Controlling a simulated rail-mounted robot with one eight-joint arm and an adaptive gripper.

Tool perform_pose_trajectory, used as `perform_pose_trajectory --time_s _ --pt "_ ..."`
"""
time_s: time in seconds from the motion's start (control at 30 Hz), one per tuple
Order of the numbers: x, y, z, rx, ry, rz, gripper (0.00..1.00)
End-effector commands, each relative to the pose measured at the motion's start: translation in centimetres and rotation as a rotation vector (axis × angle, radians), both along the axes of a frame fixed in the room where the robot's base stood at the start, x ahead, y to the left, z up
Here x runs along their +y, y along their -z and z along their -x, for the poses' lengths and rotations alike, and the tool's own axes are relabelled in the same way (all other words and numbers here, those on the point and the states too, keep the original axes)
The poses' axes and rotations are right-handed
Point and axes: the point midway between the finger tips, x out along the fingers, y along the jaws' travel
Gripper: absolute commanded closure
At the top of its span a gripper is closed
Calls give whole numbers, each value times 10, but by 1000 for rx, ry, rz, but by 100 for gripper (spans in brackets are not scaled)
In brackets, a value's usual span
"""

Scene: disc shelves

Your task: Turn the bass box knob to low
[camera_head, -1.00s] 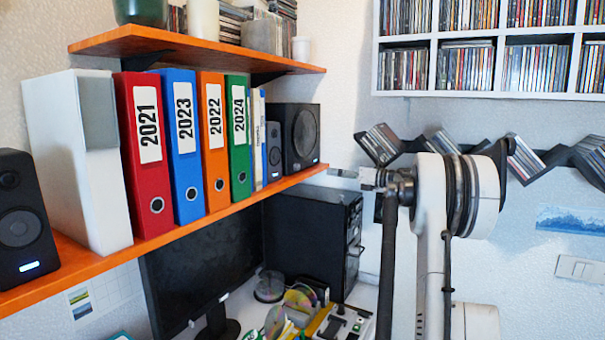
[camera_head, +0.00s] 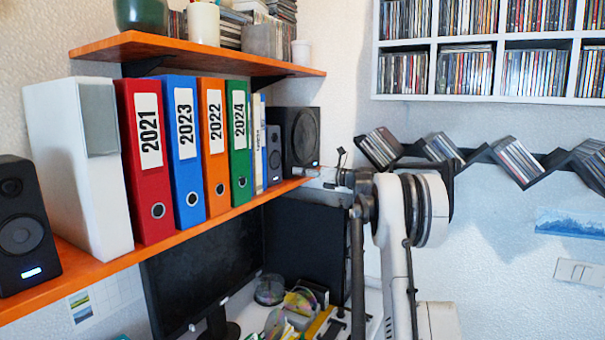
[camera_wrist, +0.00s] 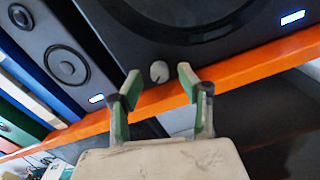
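The bass box (camera_head: 295,140) is the large black speaker at the right end of the lower orange shelf. In the wrist view, the bass box (camera_wrist: 200,32) fills the top. Its small round grey knob (camera_wrist: 159,71) sits low on its front, just above the shelf edge. My gripper (camera_wrist: 158,80) is open, with one green-sided finger on each side of the knob. The fingers look apart from the knob; contact cannot be told. In the head view, my gripper (camera_head: 308,172) is at the box's lower right. The knob's setting is too small to read.
The orange shelf (camera_head: 200,229) runs just below the knob. A small grey speaker (camera_wrist: 62,62) stands left of the bass box. Several binders and a white box (camera_head: 80,165) stand farther left. A monitor (camera_head: 205,270) and a PC tower are below.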

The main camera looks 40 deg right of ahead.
Motion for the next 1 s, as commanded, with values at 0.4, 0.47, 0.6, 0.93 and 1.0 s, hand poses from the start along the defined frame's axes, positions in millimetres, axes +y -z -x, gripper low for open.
perform_pose_trajectory --time_s 0.4,0.47,0.6,0.93,1.0 --pt "0 0 0 0 0 0 86" --pt "0 0 0 0 0 0 94" --pt "0 0 0 0 0 0 100" --pt "0 0 0 -27 0 71 100" --pt "0 0 0 -42 0 110 100"
